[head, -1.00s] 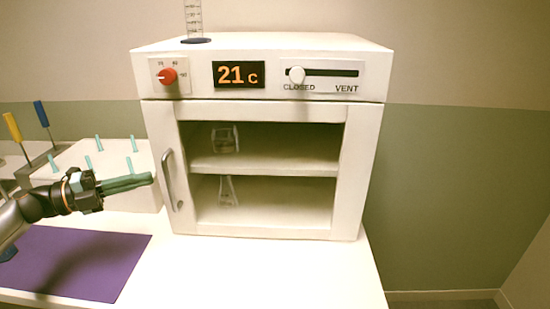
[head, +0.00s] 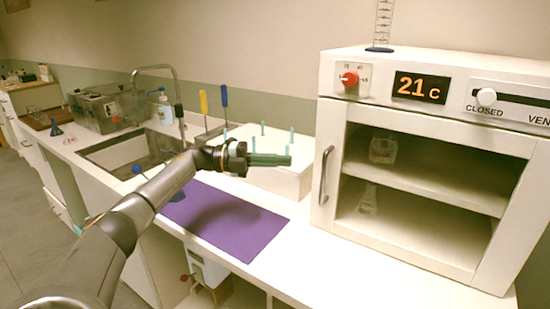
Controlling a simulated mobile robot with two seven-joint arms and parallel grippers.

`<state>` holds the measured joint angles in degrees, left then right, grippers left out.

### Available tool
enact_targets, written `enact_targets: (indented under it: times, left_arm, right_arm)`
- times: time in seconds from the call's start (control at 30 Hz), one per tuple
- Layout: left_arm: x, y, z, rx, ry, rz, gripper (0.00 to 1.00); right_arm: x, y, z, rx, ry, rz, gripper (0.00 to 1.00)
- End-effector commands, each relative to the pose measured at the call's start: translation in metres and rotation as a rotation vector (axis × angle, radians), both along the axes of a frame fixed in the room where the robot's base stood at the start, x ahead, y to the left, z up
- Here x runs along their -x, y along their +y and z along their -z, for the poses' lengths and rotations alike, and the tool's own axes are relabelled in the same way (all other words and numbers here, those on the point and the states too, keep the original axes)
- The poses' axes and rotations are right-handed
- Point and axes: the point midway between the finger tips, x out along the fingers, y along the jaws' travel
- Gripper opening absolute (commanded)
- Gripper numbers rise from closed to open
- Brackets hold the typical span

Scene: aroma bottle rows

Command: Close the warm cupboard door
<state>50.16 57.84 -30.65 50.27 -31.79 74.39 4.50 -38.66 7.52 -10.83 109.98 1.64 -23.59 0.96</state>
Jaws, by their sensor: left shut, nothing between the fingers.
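The warm cupboard (head: 420,60) is a white box on the bench at the right, with a display reading 21 C. Its door (head: 333,133) has a white frame around a window and a metal handle (head: 324,175) on its left side. The door looks flush with the cupboard front, with no gap that I can see. My left gripper (head: 288,160) is shut and empty, with its green fingers pointing right. In the picture it is left of the handle and apart from it. My right gripper is out of view.
A white block with teal pegs (head: 305,150) stands left of the cupboard, behind my left gripper. A purple mat (head: 225,222) lies in front of it. A beaker (head: 382,150) and a flask (head: 368,200) stand inside the cupboard. A sink (head: 130,150) is further left.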

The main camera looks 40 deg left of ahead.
Motion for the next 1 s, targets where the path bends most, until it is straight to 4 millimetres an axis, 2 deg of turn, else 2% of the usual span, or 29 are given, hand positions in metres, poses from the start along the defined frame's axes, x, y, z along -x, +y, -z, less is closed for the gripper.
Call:
enact_targets:
  times: [0.4,0.87,1.0]
  left_arm:
    - [-0.016,0.024,0.001,0.0,-0.002,-0.002,0.0]
    - [-0.019,0.029,0.0,0.0,0.003,0.002,0.0]
    - [-0.019,0.029,-0.01,0.0,0.001,0.002,0.0]
  right_arm:
    - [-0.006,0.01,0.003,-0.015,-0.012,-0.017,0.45]
    - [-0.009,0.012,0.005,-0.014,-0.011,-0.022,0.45]
    - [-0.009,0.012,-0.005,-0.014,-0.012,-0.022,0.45]
